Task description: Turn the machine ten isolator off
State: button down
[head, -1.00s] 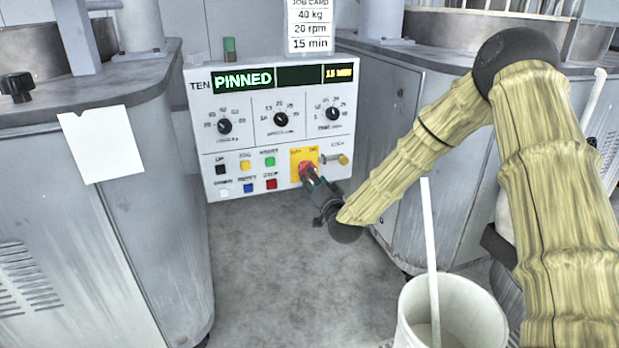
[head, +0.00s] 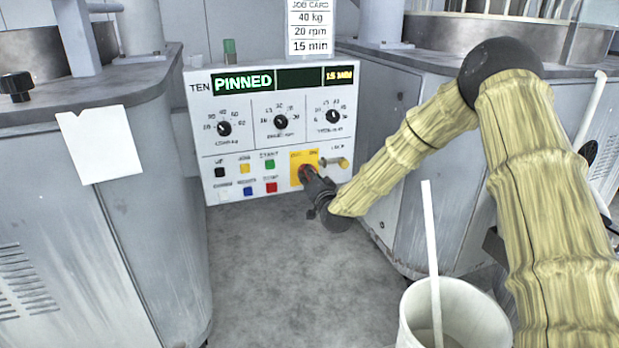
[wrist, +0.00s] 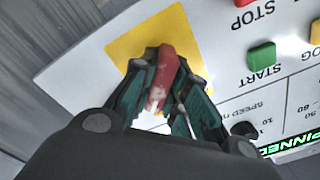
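The machine ten panel (head: 240,150) stands in the middle of the head view, with "TEN" and a green "PINNED" display. Its isolator is a red handle on a yellow plate (head: 297,180) at the lower right of the panel. In the head view my gripper (head: 308,177) covers most of the handle. In the wrist view the red isolator handle (wrist: 164,78) lies between the two fingers of my gripper (wrist: 165,75), on the yellow plate (wrist: 130,45). The fingers sit on either side of it and seem to touch it near the tips. The handle's marked position cannot be read.
A key-like brass lock piece (head: 343,163) sits just right of the yellow plate. Coloured push buttons (head: 270,187) are to its left. A white bucket with a stick (head: 455,310) stands at the front right. Grey machine cabinets flank the panel; the floor between is clear.

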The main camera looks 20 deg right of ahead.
jog(key=shift+r+n+p, duration=0.1)
jog(key=shift+n+p, duration=0.2)
jog(key=shift+p, duration=0.05)
jog(key=n+p, duration=0.2)
jog(key=shift+r+n+p, duration=0.1)
jog(key=shift+n+p, duration=0.2)
jog(key=n+p, duration=0.3)
jog(key=n, duration=0.2)
jog(key=shift+n+p, duration=0.3)
jog(key=n+p, duration=0.2)
jog(key=n, duration=0.2)
jog(key=n+p, duration=0.1)
jog(key=n, duration=0.4)
jog(key=shift+f, duration=0.2)
jog(key=c, duration=1.4)
grip_release()
jog(key=shift+s, duration=0.15)
jog(key=s, duration=1.1)
jog(key=shift+s+d, duration=0.2)
jog(key=shift+s, duration=0.2)
